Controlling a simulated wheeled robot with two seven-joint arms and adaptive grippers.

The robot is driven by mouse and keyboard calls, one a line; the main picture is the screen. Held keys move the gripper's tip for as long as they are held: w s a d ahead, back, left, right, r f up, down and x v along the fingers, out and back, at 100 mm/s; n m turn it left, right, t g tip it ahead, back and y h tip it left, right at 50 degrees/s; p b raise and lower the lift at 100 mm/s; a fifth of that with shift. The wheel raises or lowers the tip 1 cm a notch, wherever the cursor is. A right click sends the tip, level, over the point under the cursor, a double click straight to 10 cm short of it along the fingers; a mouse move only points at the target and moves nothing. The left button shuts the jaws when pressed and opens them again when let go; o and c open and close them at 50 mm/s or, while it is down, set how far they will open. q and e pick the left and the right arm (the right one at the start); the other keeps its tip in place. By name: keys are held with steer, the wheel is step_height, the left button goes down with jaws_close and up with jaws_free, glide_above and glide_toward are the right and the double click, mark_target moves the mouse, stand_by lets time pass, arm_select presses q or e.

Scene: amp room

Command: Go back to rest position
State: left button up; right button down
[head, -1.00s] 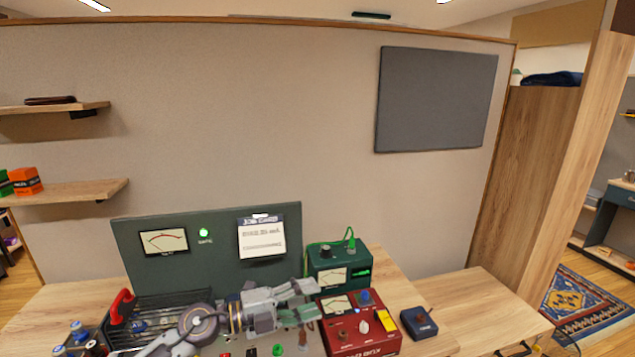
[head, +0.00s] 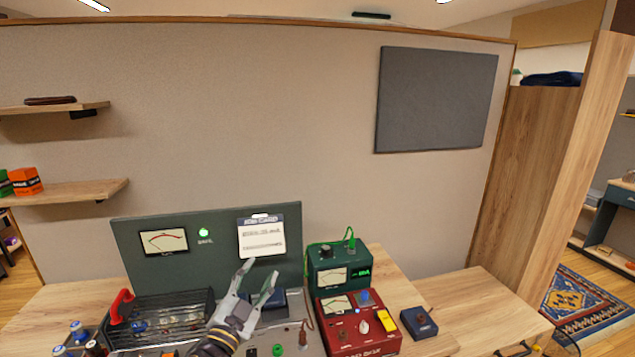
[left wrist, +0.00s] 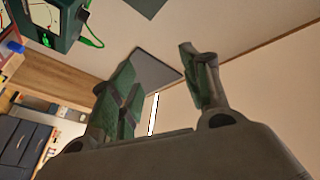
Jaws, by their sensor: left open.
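My left gripper (head: 259,284) points up and away above the bench, in front of the dark green panel. Its two fingers are apart with nothing between them. In the left wrist view the gripper (left wrist: 160,90) also shows open and empty, with the wall and the grey wall panel (left wrist: 155,68) beyond it. My right gripper is in neither view.
The bench holds a dark green meter panel (head: 150,272) with a card (head: 262,237), a green meter box (head: 325,265), a red box (head: 365,335), a small blue box (head: 419,322) and a black rack (head: 195,308). The wooden top at right (head: 470,300) is clear.

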arm_select(q)
steer(key=s+a+f+n+g+y, duration=0.3)
steer(key=s+a+f+n+g, duration=0.1)
steer(key=f, duration=0.4)
steer(key=s+a+f+n+g+y, duration=0.3)
steer(key=a+f+y, duration=0.15)
steer(key=f, duration=0.25)
steer(key=s+f+n+g+h, duration=0.1)
steer(key=s+f+g, duration=0.45)
steer(key=s, duration=0.35)
steer(key=s+f+g+h, duration=0.2)
steer(key=s+f+g, duration=0.3)
steer(key=s, duration=0.5)
step_height(320, 180, down, 34)
steer(key=s, duration=0.2)
steer(key=s+a+f, duration=0.1)
steer(key=s+f, duration=0.8)
steer(key=s, duration=0.2)
steer(key=s+a+f+g, duration=0.1)
steer(key=s+a+f, duration=0.1)
steer(key=s+f, duration=0.8)
steer(key=shift+s+a+f+y, duration=0.25)
steer(key=shift+s+a+y, duration=0.1)
steer(key=shift+s, duration=0.4)
steer(key=shift+d, duration=0.1)
